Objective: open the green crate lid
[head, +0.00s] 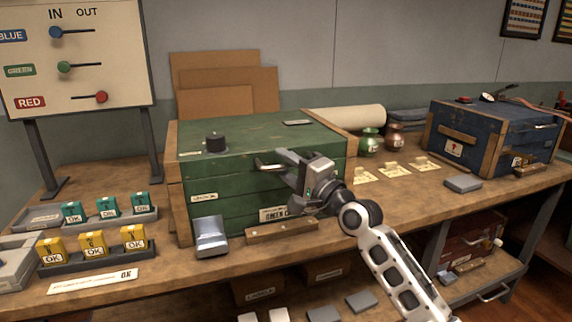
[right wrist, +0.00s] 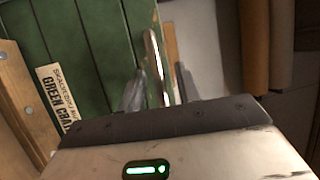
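The green crate (head: 230,195) stands on the wooden bench with its lid (head: 250,138) down. A black knob (head: 215,142) sits on the lid's left part, and a small grey plate (head: 297,122) lies near its back edge. My right gripper (head: 268,160) is at the lid's front edge, with its fingers apart. In the right wrist view its fingers (right wrist: 160,88) stand on either side of a thin pale metal bar (right wrist: 154,62) by the green boards; I cannot tell whether they touch it. The crate's label (right wrist: 58,98) shows there too. My left gripper is not in view.
A grey block (head: 211,236) and a wooden strip (head: 282,230) are in front of the crate. Trays of teal boxes (head: 108,206) and yellow boxes (head: 92,244) stand left. Cardboard (head: 222,85) leans behind. A blue crate (head: 480,135) stands right, past two small jars (head: 370,142).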

